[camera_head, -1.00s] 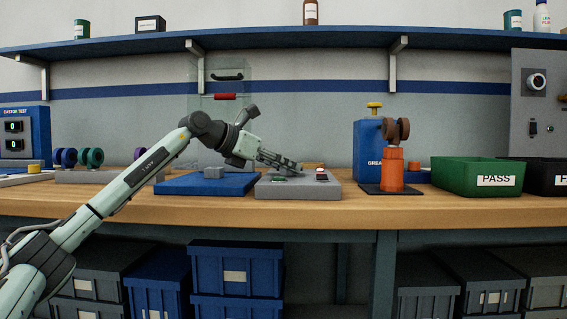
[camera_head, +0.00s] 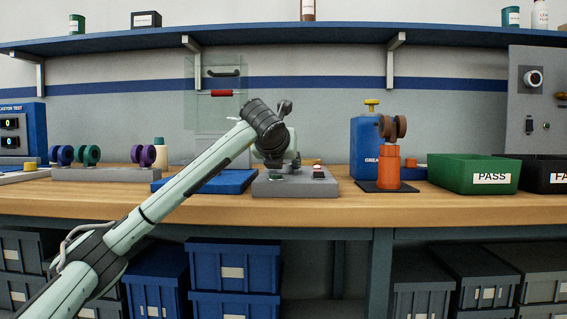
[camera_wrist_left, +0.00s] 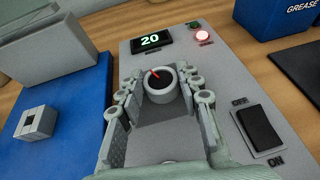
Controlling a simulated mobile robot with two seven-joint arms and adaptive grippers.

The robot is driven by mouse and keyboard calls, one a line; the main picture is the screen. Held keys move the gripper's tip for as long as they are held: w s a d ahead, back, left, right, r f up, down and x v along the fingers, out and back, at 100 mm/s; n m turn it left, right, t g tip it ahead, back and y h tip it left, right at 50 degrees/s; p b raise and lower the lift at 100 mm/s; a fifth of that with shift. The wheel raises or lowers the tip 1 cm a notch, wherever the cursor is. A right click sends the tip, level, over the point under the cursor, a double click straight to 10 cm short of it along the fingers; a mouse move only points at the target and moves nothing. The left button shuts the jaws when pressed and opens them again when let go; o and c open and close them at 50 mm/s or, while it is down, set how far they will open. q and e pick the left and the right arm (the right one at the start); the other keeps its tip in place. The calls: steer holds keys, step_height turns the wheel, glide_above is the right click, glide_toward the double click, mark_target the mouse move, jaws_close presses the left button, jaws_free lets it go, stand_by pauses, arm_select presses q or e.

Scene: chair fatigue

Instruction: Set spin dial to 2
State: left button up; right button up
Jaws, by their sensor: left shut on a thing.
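The grey control box (camera_head: 318,188) stands on the bench in the head view. In the left wrist view the box (camera_wrist_left: 205,110) carries a round grey dial (camera_wrist_left: 161,88) with a dark top and a red pointer mark tilted to the upper left. A display (camera_wrist_left: 152,39) on the box reads 20. My left gripper (camera_wrist_left: 162,80) is shut on the dial, one finger on each side. In the head view the left gripper (camera_head: 283,160) points down over the box, and its fingers and the dial are mostly hidden. My right gripper is not in view.
The box also has a lit red lamp (camera_wrist_left: 202,35) and an on/off rocker switch (camera_wrist_left: 258,127). A blue plate (camera_head: 215,181) lies left of it. An orange stand (camera_head: 388,168), a blue grease container (camera_head: 364,145) and a green PASS bin (camera_head: 473,175) are to the right.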

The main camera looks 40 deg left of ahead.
arm_select(q)
steer(key=shift+f+n+g, duration=0.1)
steer(key=shift+n+g, duration=0.2)
steer(key=o, duration=1.2)
steer(key=shift+c, duration=0.2)
steer(key=v, duration=1.2)
steer(key=shift+d+f, duration=0.1)
steer(key=shift+d, duration=0.1)
